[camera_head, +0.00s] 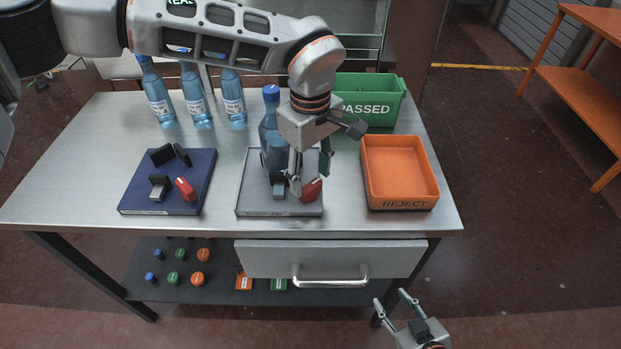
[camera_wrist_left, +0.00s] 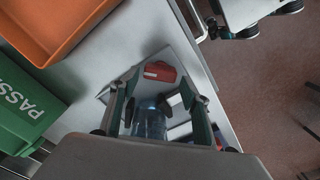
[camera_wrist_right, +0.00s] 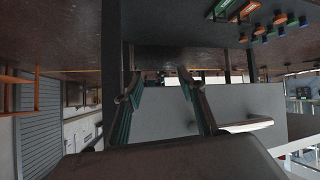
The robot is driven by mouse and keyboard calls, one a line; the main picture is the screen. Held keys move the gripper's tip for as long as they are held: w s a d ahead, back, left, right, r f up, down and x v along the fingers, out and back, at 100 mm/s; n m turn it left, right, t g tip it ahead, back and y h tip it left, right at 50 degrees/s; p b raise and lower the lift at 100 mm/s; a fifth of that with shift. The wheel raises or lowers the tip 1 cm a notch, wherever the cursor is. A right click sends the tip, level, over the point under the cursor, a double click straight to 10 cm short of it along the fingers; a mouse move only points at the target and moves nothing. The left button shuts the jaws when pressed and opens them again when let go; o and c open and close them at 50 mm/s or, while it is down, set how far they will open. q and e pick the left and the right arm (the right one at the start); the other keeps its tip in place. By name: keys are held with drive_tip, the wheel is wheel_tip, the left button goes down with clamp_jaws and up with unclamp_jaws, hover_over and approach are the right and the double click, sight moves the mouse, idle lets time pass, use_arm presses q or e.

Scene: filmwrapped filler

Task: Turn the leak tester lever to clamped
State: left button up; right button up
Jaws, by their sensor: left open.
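A grey fixture plate (camera_head: 246,185), its label too small to read, stands mid-table with a blue-capped bottle (camera_head: 269,128) upright on it. Its red lever (camera_head: 312,189) is at the front right of the plate. The left wrist view shows this red lever (camera_wrist_left: 160,72) and the bottle (camera_wrist_left: 150,122). My left gripper (camera_head: 311,172) is open just above the lever, which lies between or just beyond its fingertips; contact cannot be told. A blue fixture (camera_head: 172,198) at the left has another red lever (camera_head: 185,188). My right gripper (camera_head: 392,299) is open and empty, low before the table.
An orange REJECT tray (camera_head: 430,208) is right of the grey fixture, with a green PASSED bin (camera_head: 384,88) behind. Several bottles (camera_head: 194,95) stand at the back left. A drawer (camera_head: 330,260) is below the tabletop, and a shelf under it holds caps.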

sight(311, 186)
use_arm(q)
wheel_tip(311, 186, up, 10)
idle(0.4)
idle(0.3)
